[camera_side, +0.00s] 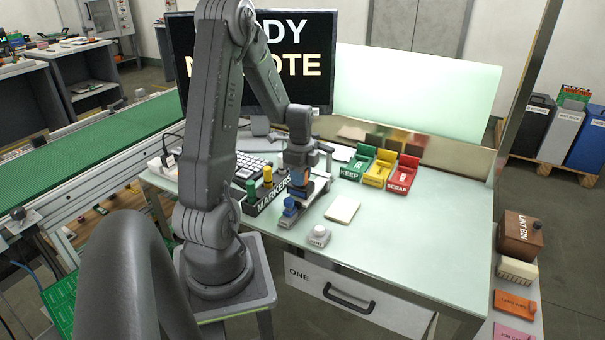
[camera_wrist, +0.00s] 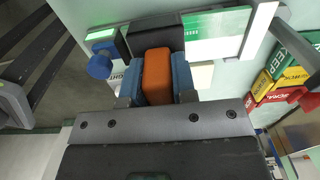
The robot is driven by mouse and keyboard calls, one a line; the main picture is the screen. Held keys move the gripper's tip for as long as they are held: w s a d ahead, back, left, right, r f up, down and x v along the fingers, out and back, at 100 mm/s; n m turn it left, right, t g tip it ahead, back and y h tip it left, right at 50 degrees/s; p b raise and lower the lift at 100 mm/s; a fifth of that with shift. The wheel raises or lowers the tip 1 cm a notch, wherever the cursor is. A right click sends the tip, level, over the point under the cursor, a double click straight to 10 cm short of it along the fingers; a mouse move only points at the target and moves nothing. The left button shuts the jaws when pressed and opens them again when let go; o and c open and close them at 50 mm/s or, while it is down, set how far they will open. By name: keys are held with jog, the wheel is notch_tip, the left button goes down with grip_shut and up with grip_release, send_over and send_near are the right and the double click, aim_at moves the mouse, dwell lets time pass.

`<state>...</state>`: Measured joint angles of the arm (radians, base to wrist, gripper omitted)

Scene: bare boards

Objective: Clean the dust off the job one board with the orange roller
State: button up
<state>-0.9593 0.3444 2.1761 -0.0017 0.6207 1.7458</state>
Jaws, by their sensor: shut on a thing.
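My gripper (camera_wrist: 158,80) is shut on the orange roller (camera_wrist: 157,72), whose orange block sits between the blue finger pads in the wrist view. A dark part lies just beyond the orange block. A green board with a pale band (camera_wrist: 215,35) lies under and beside the roller, held in a grey fixture with a blue knob (camera_wrist: 99,66). I cannot tell whether the roller touches the board, or how much dust is on it. In the side view my gripper (camera_side: 298,190) is low over the fixture (camera_side: 312,208), and hides most of the board and roller.
A markers box (camera_side: 270,195) and keyboard (camera_side: 233,167) stand left of the fixture. A white pad (camera_side: 342,209) and button (camera_side: 316,236) lie close by. Green KEEP (camera_side: 357,163), yellow (camera_side: 379,169) and red SCRAP (camera_side: 402,175) trays stand behind. The table's right side is clear; a LINT BIN (camera_side: 520,236) stands beyond.

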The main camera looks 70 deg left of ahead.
jog(key=shift+s+d, duration=0.35)
jog(key=shift+d, duration=0.05)
dwell(0.8)
jog(key=shift+w+a, duration=2.8)
jog(key=shift+s+d, duration=2.75)
jog(key=shift+w+a, duration=2.75)
